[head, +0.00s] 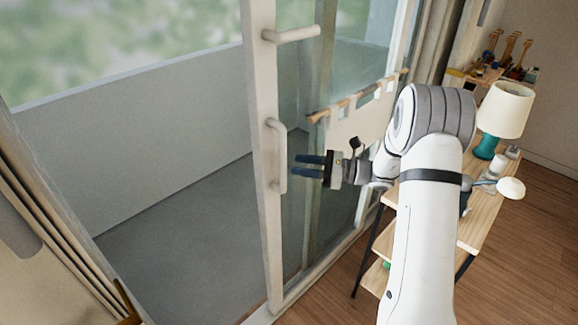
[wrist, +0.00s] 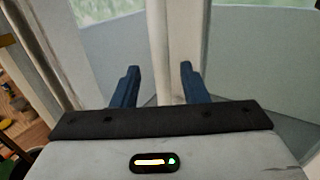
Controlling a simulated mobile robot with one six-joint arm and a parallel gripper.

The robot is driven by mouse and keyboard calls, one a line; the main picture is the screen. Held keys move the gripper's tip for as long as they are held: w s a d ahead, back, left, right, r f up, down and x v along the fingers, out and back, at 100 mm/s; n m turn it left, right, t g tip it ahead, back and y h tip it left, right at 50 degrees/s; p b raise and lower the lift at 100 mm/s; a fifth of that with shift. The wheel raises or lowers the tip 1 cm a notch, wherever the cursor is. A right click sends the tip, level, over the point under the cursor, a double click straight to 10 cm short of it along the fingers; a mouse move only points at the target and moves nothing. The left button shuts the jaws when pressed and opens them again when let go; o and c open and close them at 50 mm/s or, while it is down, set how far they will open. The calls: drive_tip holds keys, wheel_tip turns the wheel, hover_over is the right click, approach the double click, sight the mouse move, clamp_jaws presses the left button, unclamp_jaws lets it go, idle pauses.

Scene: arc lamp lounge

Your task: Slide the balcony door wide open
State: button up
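The balcony door (head: 262,165) is a glass panel in a pale frame. It stands slid to the right, with a broad opening onto the grey balcony at its left. A pale vertical bar handle (head: 278,155) is on its left upright. My gripper (head: 295,166) is just right of the handle, its blue fingers pointing left towards it. In the wrist view, the fingers (wrist: 158,82) are spread apart with nothing clearly held between them. Pale uprights of the door (wrist: 184,45) show beyond the fingertips. I cannot tell whether the fingers touch the handle.
A horizontal peg (head: 292,34) sticks out of the door's upright above the handle. A rod with a cream cloth (head: 350,125) hangs near my arm. A wooden shelf table (head: 478,225) with a teal lamp (head: 503,110) stands at right. A curtain (head: 55,240) is at left.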

drive_tip(key=shift+v, duration=0.9)
drive_tip(key=shift+a, duration=0.1)
